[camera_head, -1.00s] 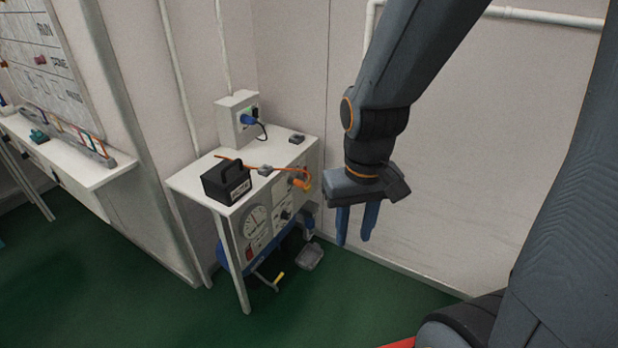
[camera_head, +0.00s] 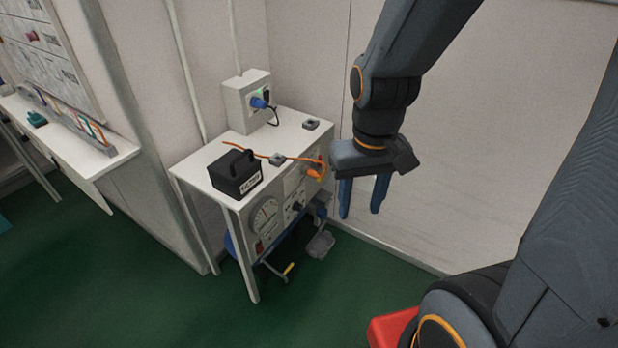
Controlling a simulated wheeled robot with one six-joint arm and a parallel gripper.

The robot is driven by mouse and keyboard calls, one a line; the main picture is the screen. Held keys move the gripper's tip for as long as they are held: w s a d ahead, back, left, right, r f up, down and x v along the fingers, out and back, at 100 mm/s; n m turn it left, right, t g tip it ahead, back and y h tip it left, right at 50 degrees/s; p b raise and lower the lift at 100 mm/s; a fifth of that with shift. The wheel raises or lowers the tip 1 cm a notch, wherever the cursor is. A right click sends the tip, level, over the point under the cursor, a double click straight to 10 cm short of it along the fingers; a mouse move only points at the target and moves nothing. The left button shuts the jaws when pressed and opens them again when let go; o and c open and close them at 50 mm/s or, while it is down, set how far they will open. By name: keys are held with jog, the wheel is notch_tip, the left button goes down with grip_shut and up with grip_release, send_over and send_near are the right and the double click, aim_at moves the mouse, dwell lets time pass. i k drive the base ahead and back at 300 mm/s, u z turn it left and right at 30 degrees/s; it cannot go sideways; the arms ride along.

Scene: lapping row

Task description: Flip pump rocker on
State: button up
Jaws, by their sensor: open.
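The white bench (camera_head: 205,160) has a front panel with a round gauge (camera_head: 264,216). A small red switch-like part (camera_head: 259,247), which looks like the rocker, sits low on the panel under the gauge. It is too small to tell which way it is tipped. My gripper (camera_head: 361,212) points down with its two blue fingers apart and nothing between them. It hangs to the right of the bench in the picture, apart from the panel.
A black box with a handle (camera_head: 236,175), an orange cable (camera_head: 300,158) and a grey wall-side box with a blue plug (camera_head: 246,103) are on the bench. A grey pedal-like part (camera_head: 320,244) is near the floor. A red object (camera_head: 392,327) stands lower right. Green floor lies clear in front.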

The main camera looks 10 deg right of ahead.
aim_at(260, 248)
jog(key=u, duration=1.6)
jog(key=k, duration=0.85)
jog(key=z, duration=1.25)
